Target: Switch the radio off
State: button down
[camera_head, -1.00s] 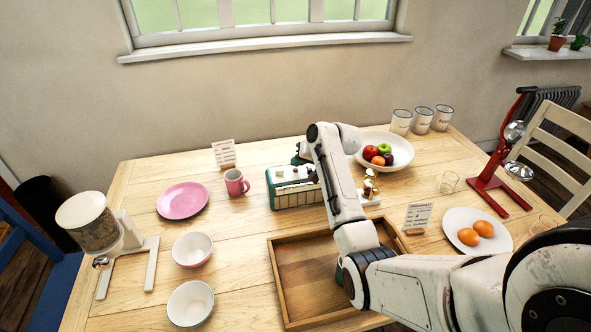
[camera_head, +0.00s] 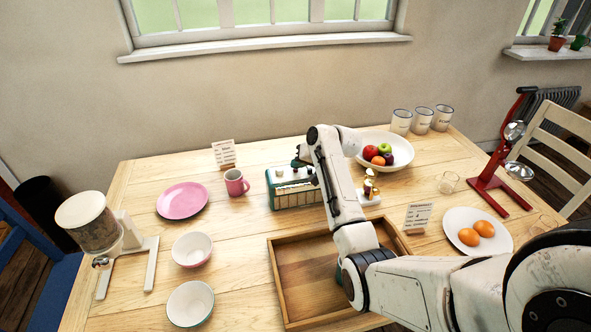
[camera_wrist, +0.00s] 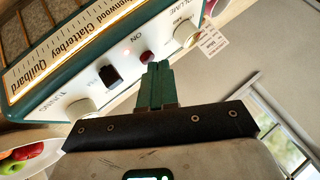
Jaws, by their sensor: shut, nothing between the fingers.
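The teal and cream radio (camera_head: 283,196) stands on the table in the head view, partly behind my arm. In the wrist view its panel (camera_wrist: 75,45) shows a warmly glowing dial, a tuning knob (camera_wrist: 82,107), a black switch (camera_wrist: 110,77), a small red round part (camera_wrist: 147,57) near the word "ON", and a volume knob (camera_wrist: 187,34). My gripper (camera_head: 299,163) is at the radio's far top edge. In the wrist view my gripper (camera_wrist: 158,66) is shut and empty, its tips close to the red part. I cannot tell whether they touch the panel.
A pink mug (camera_head: 235,184) stands left of the radio. A small figurine-like item (camera_head: 369,189) and a fruit bowl (camera_head: 402,150) are to the right. A wooden tray (camera_head: 283,285) lies in front, under my arm. A card (camera_head: 223,153) stands behind the mug.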

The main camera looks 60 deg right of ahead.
dwell(0.3)
jog(key=shift+r+p, duration=0.45)
jog(key=shift+p, duration=0.15)
notch_tip(320, 180, up, 6)
jog(key=p, duration=0.5)
dwell(0.6)
